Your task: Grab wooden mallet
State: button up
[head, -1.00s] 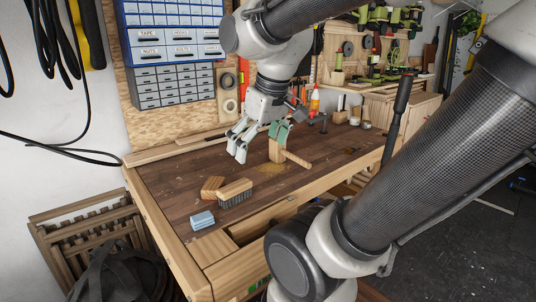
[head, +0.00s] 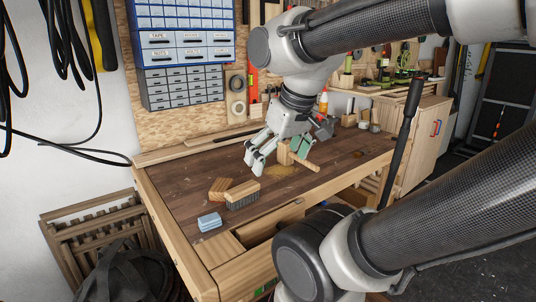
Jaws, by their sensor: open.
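The wooden mallet (head: 284,154) is on the workbench, right of centre in the head view. Its light wooden head stands up, and its handle (head: 304,164) points to the lower right. My gripper (head: 278,160) is open at the mallet. Its pale fingers show left of the mallet head, and a greenish finger part shows at the right, over the head's upper right side. The mallet head appears between them in the picture. I cannot tell whether any finger touches it. Part of the head is hidden by the gripper.
The workbench (head: 185,178) has a wooden brush (head: 242,192), a wooden block (head: 219,189) and a blue sponge (head: 209,221) at its front left. Sawdust (head: 282,171) lies by the mallet. An open drawer (head: 262,232) is at the front edge. Bottles and tools stand behind.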

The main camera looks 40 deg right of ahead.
aim_at(286, 156)
jog(key=k+l+u, duration=0.1)
jog(key=k+l, duration=0.55)
jog(key=l+u, duration=0.1)
jog(key=l, duration=0.5)
jog(key=k+l, duration=0.1)
jog(key=l, duration=0.55)
jog(key=i+l+u, duration=0.15)
jog(key=i+l, duration=0.4)
jog(key=l, duration=0.1)
